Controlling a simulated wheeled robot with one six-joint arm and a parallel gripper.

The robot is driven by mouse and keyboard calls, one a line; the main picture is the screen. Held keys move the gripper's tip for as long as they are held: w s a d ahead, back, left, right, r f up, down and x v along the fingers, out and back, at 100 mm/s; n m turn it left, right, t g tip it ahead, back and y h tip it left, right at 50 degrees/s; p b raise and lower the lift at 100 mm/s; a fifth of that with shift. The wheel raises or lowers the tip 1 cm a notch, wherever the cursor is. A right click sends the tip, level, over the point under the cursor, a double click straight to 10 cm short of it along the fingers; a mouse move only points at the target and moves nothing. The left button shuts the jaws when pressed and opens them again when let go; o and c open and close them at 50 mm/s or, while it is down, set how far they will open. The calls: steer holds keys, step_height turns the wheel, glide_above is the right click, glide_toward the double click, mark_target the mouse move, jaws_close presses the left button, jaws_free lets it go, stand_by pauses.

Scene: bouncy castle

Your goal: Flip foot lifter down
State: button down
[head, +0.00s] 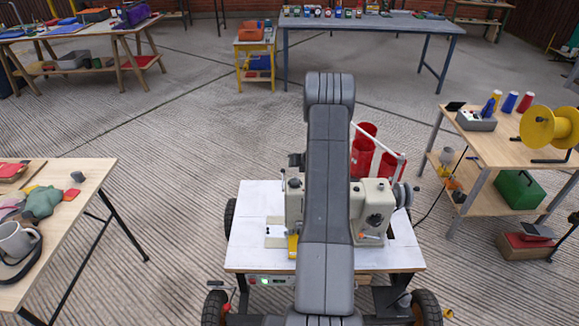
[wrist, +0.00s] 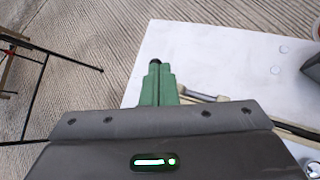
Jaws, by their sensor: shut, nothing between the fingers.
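The sewing machine (head: 373,208) stands on a white wheeled table (head: 255,205) in the head view. My arm crosses in front and hides its middle. The foot lifter cannot be made out in the head view. In the wrist view my gripper (wrist: 155,66) has green fingers, closed together and empty, over the left edge of the white tabletop (wrist: 215,60). A short grey rod with a pale end (wrist: 200,94) lies just right of the fingers, partly hidden by the gripper body. I cannot tell whether it is the foot lifter or whether the fingers touch it.
Red bins (head: 362,156) in a white frame stand behind the machine. A side table (head: 475,145) with a yellow reel (head: 541,128) is at the right. Another table (head: 75,212) with cloth and a mug is at the left.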

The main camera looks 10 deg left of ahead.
steer(key=v, duration=0.8)
steer(key=shift+s+d+r+b, duration=0.2)
steer(key=shift+s+d+b, duration=0.05)
steer(key=shift+b, duration=0.2)
steer(key=a+f+p, duration=0.1)
steer(key=a+f, duration=0.1)
steer(key=w+a+f+p, duration=0.1)
steer(key=a+f+p, duration=0.1)
steer(key=w+a+f+p, duration=0.1)
steer(key=a+f, duration=0.1)
steer(key=a, duration=0.1)
steer(key=shift+w+f+p, duration=0.2)
steer(key=shift+w+p, duration=0.05)
steer(key=shift+p, duration=0.15)
steer(key=shift+s+f, duration=0.2)
steer(key=shift+s, duration=0.35)
steer(key=shift+s+d+r+b, duration=0.1)
steer(key=shift+s+r+b, duration=0.05)
steer(key=shift+s+b, duration=0.2)
